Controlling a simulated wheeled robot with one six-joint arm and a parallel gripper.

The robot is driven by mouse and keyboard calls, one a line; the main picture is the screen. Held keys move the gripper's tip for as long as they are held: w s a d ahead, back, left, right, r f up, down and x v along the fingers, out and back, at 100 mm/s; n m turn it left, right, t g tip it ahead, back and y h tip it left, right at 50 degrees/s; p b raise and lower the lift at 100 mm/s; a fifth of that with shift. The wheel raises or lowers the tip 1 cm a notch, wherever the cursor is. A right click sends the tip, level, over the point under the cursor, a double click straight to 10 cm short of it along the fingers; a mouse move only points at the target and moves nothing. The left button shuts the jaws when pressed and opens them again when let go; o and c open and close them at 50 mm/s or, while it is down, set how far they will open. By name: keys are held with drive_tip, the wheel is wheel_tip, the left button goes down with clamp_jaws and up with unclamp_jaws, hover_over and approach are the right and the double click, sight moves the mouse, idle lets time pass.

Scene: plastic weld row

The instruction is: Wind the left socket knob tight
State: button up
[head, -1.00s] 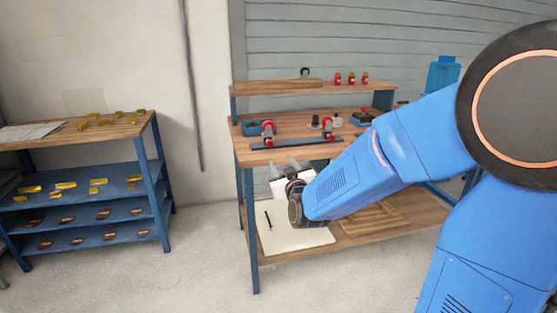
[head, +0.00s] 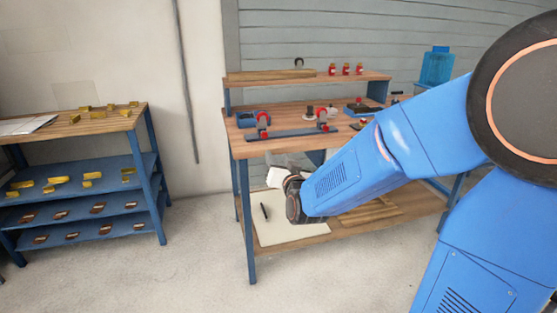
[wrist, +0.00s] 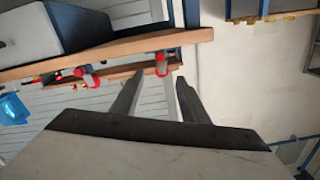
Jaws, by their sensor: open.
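Two clamp-like fixtures with red knobs stand on a dark bar on the workbench top. The left socket knob (head: 263,117) is red and sits at the bar's left end. The right knob (head: 322,115) is at the other end. In the wrist view, which looks turned over, the left knob (wrist: 161,66) appears beyond the fingers and the other (wrist: 86,72) further left. My gripper (wrist: 160,77) is open, its two fingers apart with nothing between them. In the head view it is below and in front of the bench top, apart from the knobs; its fingers are hard to see there.
The workbench (head: 240,146) has a raised back shelf with several red-capped items. A white board (head: 285,232) with a dark stick lies on its lower shelf. A blue shelf rack (head: 158,190) with yellow and brown parts stands left. The floor between is clear.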

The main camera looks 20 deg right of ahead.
drive_tip(key=n, duration=0.4)
approach(265, 135)
drive_tip(key=w, duration=0.8)
drive_tip(key=shift+w+f, duration=0.1)
drive_tip(key=shift+w, duration=0.2)
idle(0.3)
clamp_jaws()
